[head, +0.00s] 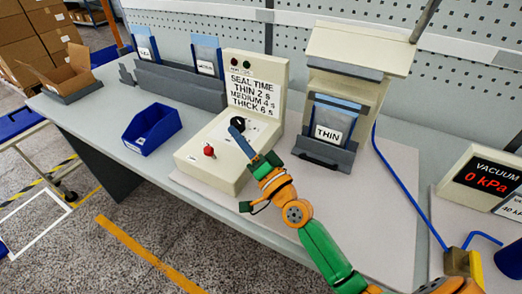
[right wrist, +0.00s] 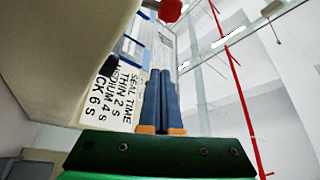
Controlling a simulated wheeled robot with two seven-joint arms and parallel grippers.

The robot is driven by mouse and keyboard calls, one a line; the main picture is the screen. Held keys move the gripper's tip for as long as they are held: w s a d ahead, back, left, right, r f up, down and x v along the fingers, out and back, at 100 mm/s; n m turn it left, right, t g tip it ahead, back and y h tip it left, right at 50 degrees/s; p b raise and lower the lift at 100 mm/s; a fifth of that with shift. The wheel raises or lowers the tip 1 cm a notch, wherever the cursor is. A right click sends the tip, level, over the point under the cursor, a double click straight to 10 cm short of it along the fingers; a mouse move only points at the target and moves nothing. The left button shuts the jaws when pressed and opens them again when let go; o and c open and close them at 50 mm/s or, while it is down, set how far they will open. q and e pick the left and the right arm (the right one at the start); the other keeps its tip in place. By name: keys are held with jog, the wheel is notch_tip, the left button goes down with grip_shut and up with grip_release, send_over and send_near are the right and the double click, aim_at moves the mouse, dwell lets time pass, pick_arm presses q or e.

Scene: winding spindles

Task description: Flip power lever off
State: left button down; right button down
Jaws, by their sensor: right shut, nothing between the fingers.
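A cream control box (head: 222,172) stands on the bench with a seal-time sign on its upright back. A red ball-topped lever (head: 209,151) rises from the left front of its sloped top. A black knob (head: 239,123) sits further back on the top, partly behind my fingers. My right gripper (head: 237,132) reaches in from the lower right, its fingertips over the box to the right of the red ball. The right wrist view shows its fingers (right wrist: 163,75) shut together and empty, with the red ball (right wrist: 170,11) beyond the tips, apart from them. My left gripper is out of view.
A blue bin (head: 152,130) stands left of the box. A cream sealer (head: 347,75) holding a THIN pouch (head: 329,130) stands to the right. A vacuum display (head: 488,178) is at far right. Grey pouch holders (head: 170,88) line the back.

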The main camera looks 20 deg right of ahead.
jog(key=shift+s+d+f+b, duration=0.15)
jog(key=shift+s+d+f, duration=0.2)
jog(key=shift+s, duration=0.25)
jog(key=shift+s+d+f+b, duration=0.15)
jog(key=shift+s+d+f, duration=0.1)
jog(key=shift+s+f, duration=0.25)
jog(key=s, duration=0.1)
jog(key=s+b, duration=0.1)
jog(key=s, duration=0.3)
jog(key=shift+s+a+f, duration=0.1)
jog(key=shift+a+f, duration=0.05)
jog(key=shift+f, duration=0.2)
jog(key=shift+d, duration=0.3)
jog(key=shift+s+a, duration=0.1)
jog(key=shift+a, duration=0.05)
